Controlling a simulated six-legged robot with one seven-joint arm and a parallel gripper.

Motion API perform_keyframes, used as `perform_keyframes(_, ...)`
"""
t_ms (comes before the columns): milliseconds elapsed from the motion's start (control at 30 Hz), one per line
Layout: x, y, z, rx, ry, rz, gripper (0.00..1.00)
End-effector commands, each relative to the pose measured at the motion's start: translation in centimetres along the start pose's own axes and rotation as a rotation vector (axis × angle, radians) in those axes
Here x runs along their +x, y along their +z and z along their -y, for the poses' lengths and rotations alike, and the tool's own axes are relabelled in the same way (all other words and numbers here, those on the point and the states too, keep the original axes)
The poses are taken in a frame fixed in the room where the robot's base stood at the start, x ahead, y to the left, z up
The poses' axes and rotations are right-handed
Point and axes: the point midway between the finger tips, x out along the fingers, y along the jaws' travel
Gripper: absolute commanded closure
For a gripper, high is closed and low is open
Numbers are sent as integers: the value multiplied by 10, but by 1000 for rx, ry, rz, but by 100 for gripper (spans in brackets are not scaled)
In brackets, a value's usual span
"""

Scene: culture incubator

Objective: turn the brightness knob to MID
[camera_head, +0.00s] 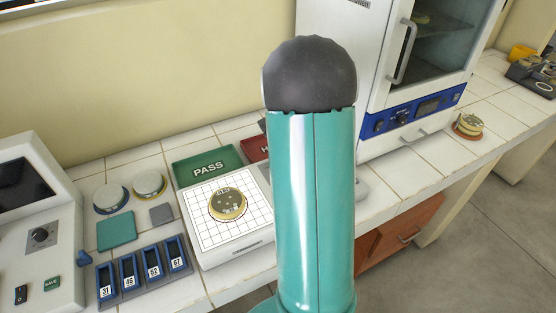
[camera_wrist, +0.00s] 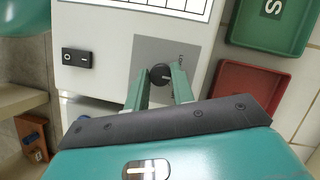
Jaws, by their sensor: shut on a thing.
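The brightness knob (camera_wrist: 161,72) is small, round and dark. It sits on a grey panel (camera_wrist: 185,48) of the white light box, beside small print too blurred to read. My gripper (camera_wrist: 160,78) has its two green fingers on either side of the knob, shut on it. The knob's pointer direction cannot be made out clearly. In the head view the light box (camera_head: 247,252) has a gridded top with a round dish (camera_head: 228,204) on it. My arm hides the knob and gripper there.
A green PASS tray (camera_head: 208,166) and a red tray (camera_wrist: 252,90) lie close beside the light box. A rocker switch (camera_wrist: 76,60) is on the same box face. A white incubator (camera_head: 345,60) stands behind on the right. A slotted rack (camera_head: 142,270) and lidded dishes are at left.

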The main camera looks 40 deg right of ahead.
Motion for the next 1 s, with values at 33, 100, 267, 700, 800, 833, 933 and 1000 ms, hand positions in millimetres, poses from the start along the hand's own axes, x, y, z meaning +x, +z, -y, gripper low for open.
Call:
perform_keyframes(33,-1,0,0,0,-2,-2,70)
perform_keyframes(100,-1,0,0,0,-2,-1,56)
perform_keyframes(267,0,0,0,1,-1,-1,54)
perform_keyframes(700,-38,0,1,1,-4,-3,54)
perform_keyframes(800,-60,0,1,1,-4,-4,54)
perform_keyframes(833,-67,0,1,1,-3,-3,54)
perform_keyframes(933,-90,-1,0,1,-3,-5,54)
perform_keyframes(1000,-104,-1,0,1,-3,-4,54)
